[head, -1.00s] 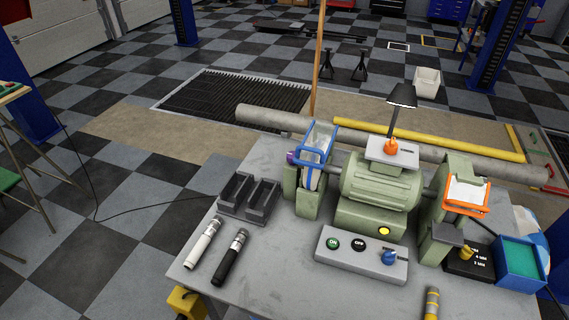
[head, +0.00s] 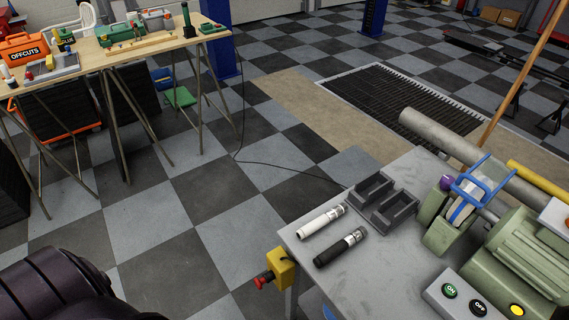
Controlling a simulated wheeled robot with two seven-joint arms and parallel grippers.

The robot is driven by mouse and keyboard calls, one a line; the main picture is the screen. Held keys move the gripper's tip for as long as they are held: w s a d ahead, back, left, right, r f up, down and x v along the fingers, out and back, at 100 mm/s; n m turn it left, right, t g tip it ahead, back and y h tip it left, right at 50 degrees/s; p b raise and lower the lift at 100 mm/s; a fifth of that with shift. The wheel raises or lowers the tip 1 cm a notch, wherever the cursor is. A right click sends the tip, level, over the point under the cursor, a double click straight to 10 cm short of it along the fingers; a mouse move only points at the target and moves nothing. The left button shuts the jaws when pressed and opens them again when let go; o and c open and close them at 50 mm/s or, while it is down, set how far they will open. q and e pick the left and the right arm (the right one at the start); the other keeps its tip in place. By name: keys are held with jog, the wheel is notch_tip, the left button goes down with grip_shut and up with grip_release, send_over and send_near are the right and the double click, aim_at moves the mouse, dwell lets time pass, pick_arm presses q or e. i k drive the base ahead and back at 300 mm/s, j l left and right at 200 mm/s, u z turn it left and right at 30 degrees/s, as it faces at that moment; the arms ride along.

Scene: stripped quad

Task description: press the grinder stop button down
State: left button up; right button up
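A red mushroom-shaped button (head: 264,279) sticks out to the left from a yellow box (head: 282,267) at the left edge of the grey bench; it looks like the stop button. The green bench grinder (head: 512,255) stands on the bench at the right, cut off by the picture edge. Its grey switch box (head: 447,300) carries a green ON button (head: 449,290) and a black OFF button (head: 478,308). A dark, rounded part of my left arm fills the lower left corner, apart from the button. Neither gripper shows.
A white handle (head: 321,221) and a black handle (head: 341,246) lie on the bench (head: 385,275) beside a dark two-slot holder (head: 384,203). A trestle table (head: 98,62) with tools stands at the upper left. Open checkered floor lies between it and the bench.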

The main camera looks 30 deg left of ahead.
aim_at(260, 282)
jog(key=u, duration=0.95)
